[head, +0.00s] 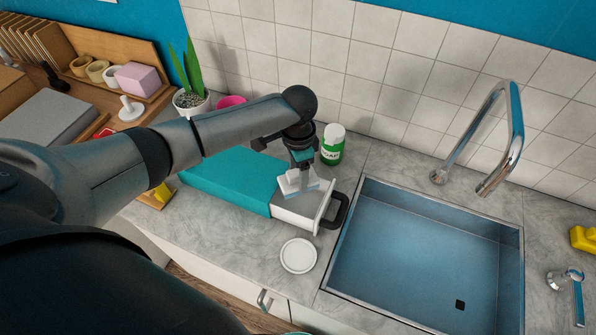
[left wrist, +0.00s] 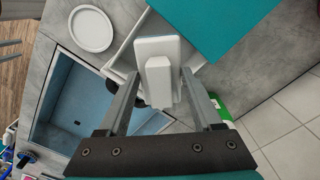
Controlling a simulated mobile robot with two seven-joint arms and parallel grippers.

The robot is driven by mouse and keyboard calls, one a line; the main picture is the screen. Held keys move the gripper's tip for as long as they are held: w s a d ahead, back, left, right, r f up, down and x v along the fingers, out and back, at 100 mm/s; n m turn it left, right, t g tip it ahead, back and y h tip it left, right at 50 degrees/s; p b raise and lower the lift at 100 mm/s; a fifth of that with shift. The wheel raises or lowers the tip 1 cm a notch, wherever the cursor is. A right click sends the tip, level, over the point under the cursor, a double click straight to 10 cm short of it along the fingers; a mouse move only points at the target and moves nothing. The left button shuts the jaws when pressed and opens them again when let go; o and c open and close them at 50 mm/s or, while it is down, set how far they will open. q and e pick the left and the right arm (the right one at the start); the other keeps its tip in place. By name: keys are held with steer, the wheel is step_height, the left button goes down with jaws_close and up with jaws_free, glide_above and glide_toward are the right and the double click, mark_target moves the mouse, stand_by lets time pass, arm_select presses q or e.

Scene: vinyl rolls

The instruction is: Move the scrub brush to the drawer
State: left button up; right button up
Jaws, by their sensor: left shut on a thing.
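The scrub brush (head: 297,186) is a white block with a raised white grip. In the left wrist view the brush (left wrist: 158,75) sits between my two fingers. My left gripper (head: 300,168) is shut on its grip from above. The drawer (head: 303,212) is a white open tray with a black handle, pulled out of a teal box (head: 225,183). The brush is over or inside the drawer; I cannot tell whether it touches the bottom. The gripper hides part of the drawer's inside. My right gripper is not in view.
A green bottle with a white cap (head: 332,145) stands behind the drawer. A white round dish (head: 298,256) lies in front on the counter. The sink (head: 424,262) is to the right with a tall faucet (head: 513,125). A potted plant (head: 190,98) stands at back left.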

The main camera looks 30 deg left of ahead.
arm_select(q)
steer(key=shift+f, duration=0.15)
steer(key=shift+f, duration=0.35)
steer(key=shift+f, duration=0.1)
stand_by(0.3)
steer(key=shift+f, duration=0.6)
steer(key=shift+f+b, duration=0.1)
steer(key=shift+b, duration=0.2)
steer(key=shift+f+b, duration=0.35)
steer(key=shift+f, duration=0.5)
steer(key=shift+c, duration=0.7)
